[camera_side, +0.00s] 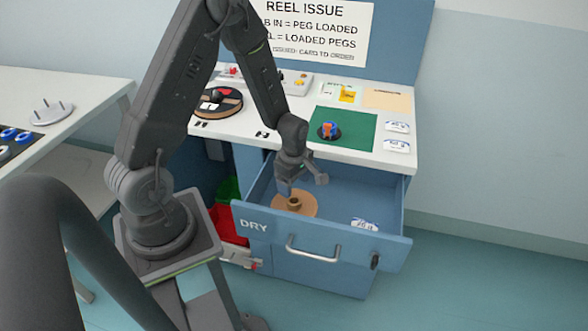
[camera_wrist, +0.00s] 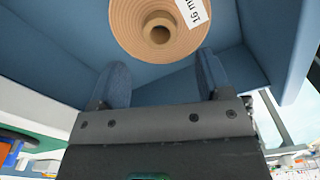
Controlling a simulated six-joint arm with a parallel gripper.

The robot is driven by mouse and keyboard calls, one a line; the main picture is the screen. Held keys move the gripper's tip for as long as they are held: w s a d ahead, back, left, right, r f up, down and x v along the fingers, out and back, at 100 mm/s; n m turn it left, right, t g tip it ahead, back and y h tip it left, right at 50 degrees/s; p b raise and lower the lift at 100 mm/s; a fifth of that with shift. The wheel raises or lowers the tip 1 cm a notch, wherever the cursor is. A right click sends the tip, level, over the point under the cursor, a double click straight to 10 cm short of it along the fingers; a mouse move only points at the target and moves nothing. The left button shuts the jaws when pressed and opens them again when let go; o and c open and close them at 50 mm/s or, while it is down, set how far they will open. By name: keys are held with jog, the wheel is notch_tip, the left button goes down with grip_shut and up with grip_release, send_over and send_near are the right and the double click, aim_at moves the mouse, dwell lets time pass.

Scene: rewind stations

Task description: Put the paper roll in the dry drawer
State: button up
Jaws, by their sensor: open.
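The paper roll (camera_side: 308,206) is a brown disc with a raised core, lying flat inside the open dry drawer (camera_side: 275,231) at its left part. The wrist view shows the roll (camera_wrist: 183,12) with its core and a white "16 m" label. My gripper (camera_side: 303,184) is over the drawer, just above the roll. In the wrist view my gripper (camera_wrist: 160,80) has its fingers spread, with nothing between them, and the roll lies beyond their tips. The drawer is pulled out, and its front panel bears the word DRY and a metal handle.
A white packet (camera_side: 364,224) lies in the drawer's right part. The white bench top above holds a green mat (camera_side: 342,142) with a blue and orange reel (camera_side: 328,131), white packets (camera_side: 397,145) and a dark round reel (camera_side: 217,102). A red bin (camera_side: 226,223) sits left of the drawer.

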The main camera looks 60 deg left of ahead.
jog(key=s+d+r+m+t, duration=0.1)
jog(key=d+r+m, duration=0.3)
jog(key=r, duration=0.6)
jog(key=s+d+r+m+t, duration=0.2)
jog(key=r+m, duration=0.4)
jog(key=r, duration=0.4)
jog(key=s+d+r+m+t, duration=0.2)
jog(key=s+d+r+m, duration=0.4)
jog(key=s+r+m, duration=0.3)
jog(key=s+m, duration=0.1)
jog(key=m, duration=0.2)
jog(key=shift+s+d+r+t, duration=0.15)
jog(key=shift+r+t, duration=0.15)
jog(key=shift+r, duration=0.1)
jog(key=shift+c, duration=0.5)
